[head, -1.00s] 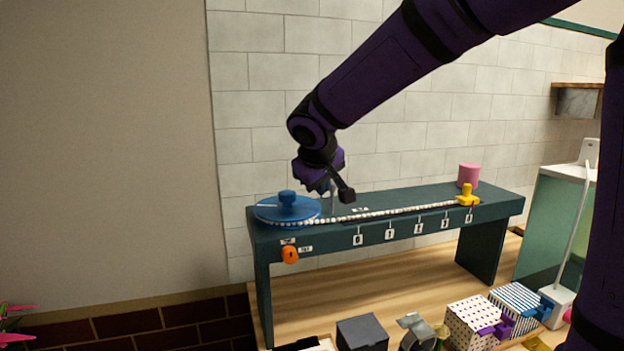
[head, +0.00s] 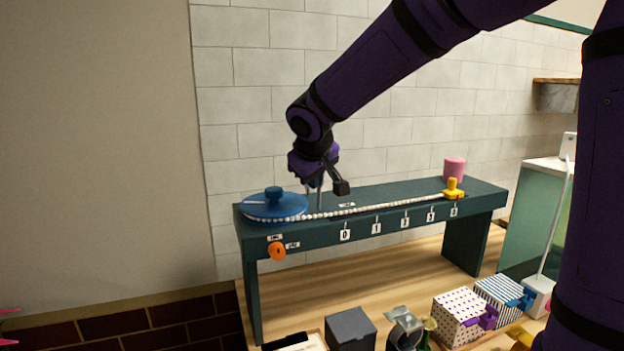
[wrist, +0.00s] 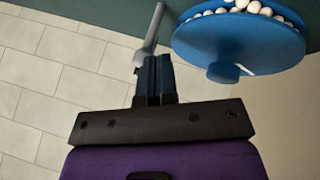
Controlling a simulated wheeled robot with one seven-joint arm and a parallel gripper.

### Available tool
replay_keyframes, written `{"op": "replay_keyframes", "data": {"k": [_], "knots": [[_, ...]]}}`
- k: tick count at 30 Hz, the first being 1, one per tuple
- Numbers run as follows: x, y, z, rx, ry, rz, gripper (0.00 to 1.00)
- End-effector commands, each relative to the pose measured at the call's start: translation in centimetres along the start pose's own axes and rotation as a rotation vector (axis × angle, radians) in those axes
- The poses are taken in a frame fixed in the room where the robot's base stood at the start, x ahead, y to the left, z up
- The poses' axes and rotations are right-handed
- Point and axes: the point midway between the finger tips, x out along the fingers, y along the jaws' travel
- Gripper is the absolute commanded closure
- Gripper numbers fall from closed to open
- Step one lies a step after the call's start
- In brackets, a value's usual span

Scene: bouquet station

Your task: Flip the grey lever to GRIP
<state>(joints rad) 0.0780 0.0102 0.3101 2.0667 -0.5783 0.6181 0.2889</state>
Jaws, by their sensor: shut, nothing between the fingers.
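The grey lever (wrist: 150,38) shows in the wrist view as a slim rod with a thicker end, rising at a slant from the dark green bench top. My gripper (wrist: 154,62) is shut and empty, its fingertips beside the lever's thick end; I cannot tell whether they touch. In the head view my gripper (head: 315,186) points down over the bench (head: 385,190), just right of the blue disc (head: 290,207). The lever is mostly hidden by the fingers there.
A beaded strand runs from the disc to a yellow piece (head: 453,188). A pink cylinder (head: 454,169) stands at the right end. An orange knob (head: 277,250) is on the front. Patterned boxes (head: 460,314) and a dark box (head: 350,328) stand below.

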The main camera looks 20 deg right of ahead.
Motion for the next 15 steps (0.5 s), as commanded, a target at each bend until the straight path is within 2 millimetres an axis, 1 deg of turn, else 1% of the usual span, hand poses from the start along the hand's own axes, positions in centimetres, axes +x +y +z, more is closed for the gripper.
{"op": "replay_keyframes", "data": {"k": [11, 15], "knots": [[0.0, 0.8, 0.3, 0.045, 0.017, -0.063, 1.00], [0.1, 1.4, 0.5, 0.042, 0.016, -0.060, 1.00]]}}
